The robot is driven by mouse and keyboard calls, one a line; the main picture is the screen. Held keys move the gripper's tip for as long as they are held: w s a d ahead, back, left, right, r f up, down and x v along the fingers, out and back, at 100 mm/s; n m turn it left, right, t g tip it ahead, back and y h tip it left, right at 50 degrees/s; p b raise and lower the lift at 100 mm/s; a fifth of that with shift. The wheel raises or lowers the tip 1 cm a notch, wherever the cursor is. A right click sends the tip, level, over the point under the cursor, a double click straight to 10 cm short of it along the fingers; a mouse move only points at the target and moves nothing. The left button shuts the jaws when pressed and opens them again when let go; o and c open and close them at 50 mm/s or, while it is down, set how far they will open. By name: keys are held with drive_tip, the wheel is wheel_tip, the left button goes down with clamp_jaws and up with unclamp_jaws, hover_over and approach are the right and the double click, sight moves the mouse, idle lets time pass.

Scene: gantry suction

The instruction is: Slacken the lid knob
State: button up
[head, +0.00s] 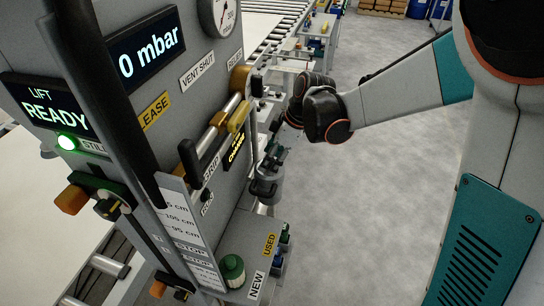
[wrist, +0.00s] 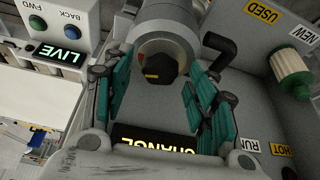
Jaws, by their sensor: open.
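A dark faceted knob (wrist: 160,66) with a small yellow mark sits at the end of a round grey housing (wrist: 165,28) in the wrist view. I take it for the lid knob. My gripper (wrist: 158,84) is open, with one teal finger on the left and one on the right of the knob. The knob shows between the fingers, and I see no clear contact on either side. In the head view my gripper (head: 268,165) is small and dark beside the panel's right side. The knob cannot be made out there.
A lit CHANGE display (wrist: 155,139) is below the knob in the wrist view. A black bent handle (wrist: 219,47) is close to the right finger. A green-and-white filter (wrist: 290,68) stands by the NEW label; it also shows in the head view (head: 232,270). Open floor (head: 370,200) lies right of the panel.

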drive_tip(key=v, duration=1.2)
drive_tip(key=shift+s, duration=0.1)
drive_tip(key=s+d+f+m+t+h+b, duration=0.2)
drive_tip(key=s+d+f+m+t+b, duration=0.1)
drive_tip(key=s, duration=0.6)
drive_tip(key=s+d+f+m+t+h+b, duration=0.2)
drive_tip(key=s+d+f+m+b, duration=0.4)
drive_tip(key=s+d+m, duration=0.3)
drive_tip(key=s+m+t+b, duration=0.1)
drive_tip(key=m, duration=0.2)
